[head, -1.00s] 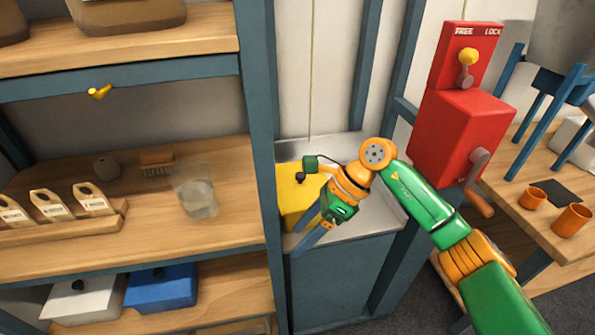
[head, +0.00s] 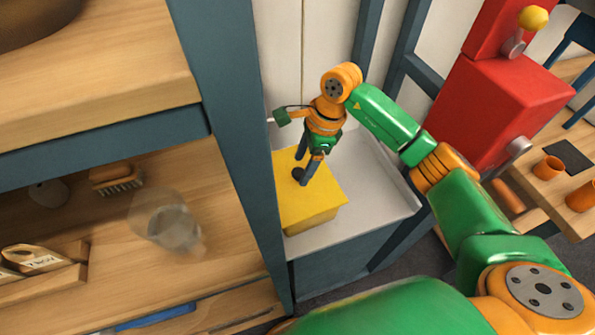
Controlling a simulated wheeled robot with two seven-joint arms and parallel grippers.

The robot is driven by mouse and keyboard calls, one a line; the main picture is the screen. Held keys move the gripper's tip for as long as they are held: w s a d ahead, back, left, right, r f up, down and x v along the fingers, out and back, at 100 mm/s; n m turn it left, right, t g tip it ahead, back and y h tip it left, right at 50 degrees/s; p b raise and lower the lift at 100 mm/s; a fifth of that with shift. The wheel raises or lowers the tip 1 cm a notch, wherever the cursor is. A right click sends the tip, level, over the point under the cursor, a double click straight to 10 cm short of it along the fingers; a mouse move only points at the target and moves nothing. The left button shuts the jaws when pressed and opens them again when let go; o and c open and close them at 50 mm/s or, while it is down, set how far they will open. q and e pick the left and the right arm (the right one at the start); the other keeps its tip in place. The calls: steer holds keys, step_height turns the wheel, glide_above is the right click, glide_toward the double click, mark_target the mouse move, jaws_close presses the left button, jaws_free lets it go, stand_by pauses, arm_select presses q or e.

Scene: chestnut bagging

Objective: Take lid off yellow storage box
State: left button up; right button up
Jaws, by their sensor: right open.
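The yellow storage box (head: 312,198) stands on a pale grey counter top (head: 372,198), partly behind the blue-grey shelf post. Its lid is on, and a dark knob (head: 298,174) shows on top. My right gripper (head: 303,172) reaches down over the box from above. Its fingers are open and close around the knob; whether they touch it I cannot tell. My left gripper is not in the picture.
A wooden shelf unit (head: 150,86) with a blue-grey post (head: 232,130) stands close on the left. It holds a clear cup (head: 168,222) and a brush (head: 117,178). A red machine (head: 512,105) and a table with orange cups (head: 547,168) are on the right.

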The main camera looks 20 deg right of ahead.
steer(key=shift+x, duration=1.05)
steer(key=shift+w+f, duration=0.2)
steer(key=shift+w, duration=0.2)
steer(key=shift+s+r, duration=0.1)
steer(key=shift+s, duration=0.05)
steer(key=c, duration=1)
jaws_close()
